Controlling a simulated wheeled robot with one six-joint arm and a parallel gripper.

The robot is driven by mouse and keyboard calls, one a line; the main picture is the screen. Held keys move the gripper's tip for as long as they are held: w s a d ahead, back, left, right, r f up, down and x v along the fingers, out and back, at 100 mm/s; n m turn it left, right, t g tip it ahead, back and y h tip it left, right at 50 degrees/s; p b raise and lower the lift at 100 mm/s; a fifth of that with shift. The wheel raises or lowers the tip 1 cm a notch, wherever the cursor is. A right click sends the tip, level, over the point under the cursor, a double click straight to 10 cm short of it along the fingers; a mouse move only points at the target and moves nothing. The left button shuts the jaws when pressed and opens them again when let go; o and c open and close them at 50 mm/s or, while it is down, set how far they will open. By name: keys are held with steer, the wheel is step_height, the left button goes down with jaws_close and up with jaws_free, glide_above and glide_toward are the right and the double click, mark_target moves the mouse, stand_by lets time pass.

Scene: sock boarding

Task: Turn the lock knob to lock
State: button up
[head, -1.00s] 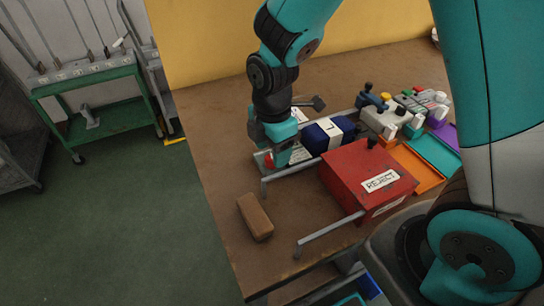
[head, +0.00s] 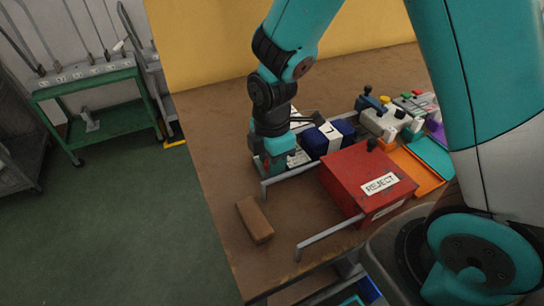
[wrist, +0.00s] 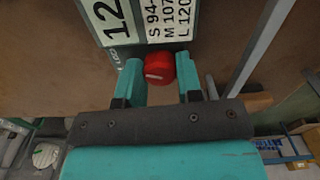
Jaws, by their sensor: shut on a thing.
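The red lock knob (wrist: 159,69) shows in the wrist view, just below a white sign with black numbers (wrist: 111,21) and a size chart (wrist: 168,19). My gripper (wrist: 160,78) has one finger on each side of the knob and is shut on it. The knob's white mark lies roughly level in the wrist view. In the head view my gripper (head: 273,172) points down at the left end of the metal rail, and the knob is mostly hidden behind it.
A dark blue bundle with a white band (head: 328,139) lies right of my gripper. A red REJECT box (head: 365,180) stands close on the right, beside a metal bar (head: 330,236). A brown block (head: 254,220) lies in front. The table's left side is clear.

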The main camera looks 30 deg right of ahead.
steer(key=m+p, duration=0.1)
steer(key=m, duration=0.2)
steer(key=shift+m, duration=0.3)
steer(key=o, duration=0.9)
steer(key=shift+o, duration=0.2)
step_height(320, 180, up, 18)
steer(key=p, duration=0.1)
steer(key=shift+f+p, duration=0.25)
steer(key=shift+p, duration=0.1)
